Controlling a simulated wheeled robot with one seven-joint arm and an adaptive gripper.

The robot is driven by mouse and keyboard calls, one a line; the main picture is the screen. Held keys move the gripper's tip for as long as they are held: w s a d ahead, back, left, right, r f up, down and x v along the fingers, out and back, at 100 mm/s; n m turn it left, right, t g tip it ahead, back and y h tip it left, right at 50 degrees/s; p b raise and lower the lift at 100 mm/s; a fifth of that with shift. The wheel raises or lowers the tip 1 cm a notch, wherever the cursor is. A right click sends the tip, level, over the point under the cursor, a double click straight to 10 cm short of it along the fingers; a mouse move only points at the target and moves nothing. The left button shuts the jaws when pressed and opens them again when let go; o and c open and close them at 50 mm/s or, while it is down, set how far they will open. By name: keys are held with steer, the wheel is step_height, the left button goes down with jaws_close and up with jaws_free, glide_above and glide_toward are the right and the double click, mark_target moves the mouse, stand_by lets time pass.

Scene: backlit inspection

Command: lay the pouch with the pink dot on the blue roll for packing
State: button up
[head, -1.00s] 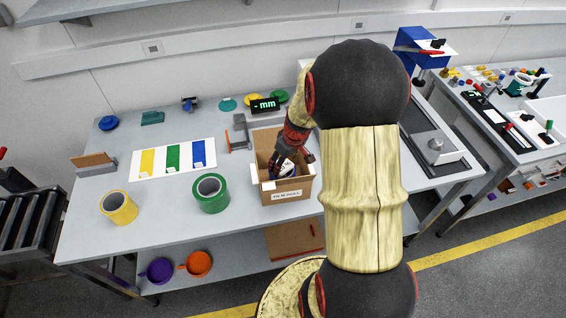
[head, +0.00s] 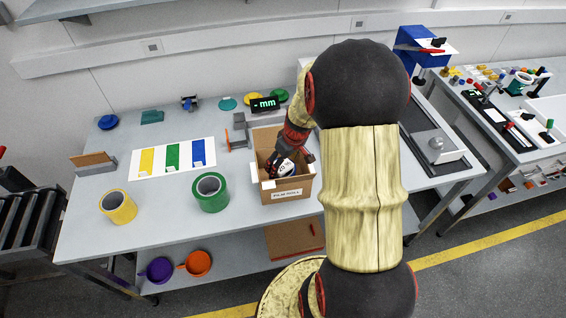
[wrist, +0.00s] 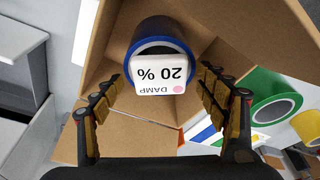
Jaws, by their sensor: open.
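The white pouch (wrist: 158,74) reads "DAMP 20 %" and has a pink dot at its lower right in the wrist view. It overlaps the near rim of the blue roll (wrist: 160,27), inside the open cardboard box (wrist: 108,32). I cannot tell how fully it rests on the roll. My gripper (wrist: 160,84) is open, with one finger on each side of the pouch. In the head view the box (head: 268,197) carries a front label, and my gripper (head: 284,160) reaches down into it. The roll is mostly hidden there.
A green roll (head: 222,197) and a yellow roll (head: 118,214) stand left of the box. A sheet with yellow, green and blue stripes (head: 186,160) lies behind them. A small display (head: 265,104) stands behind the box.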

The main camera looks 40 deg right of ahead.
steer(key=v, duration=1.2)
steer(key=shift+w, duration=0.1)
stand_by(0.5)
steer(key=s+a+r+b, duration=0.1)
steer(key=s+a+r, duration=0.2)
steer(key=a, duration=0.6)
steer(key=s+a+r+t+b, duration=0.1)
steer(key=s+a+r, duration=0.3)
steer(key=a, duration=0.4)
steer(key=s+a+r+t+b, duration=0.1)
steer(key=s+a+r+b, duration=0.1)
steer(key=a, duration=0.7)
steer(key=shift+s+a+r, duration=0.35)
steer(key=shift+s+r, duration=0.55)
steer(key=shift+r, duration=0.1)
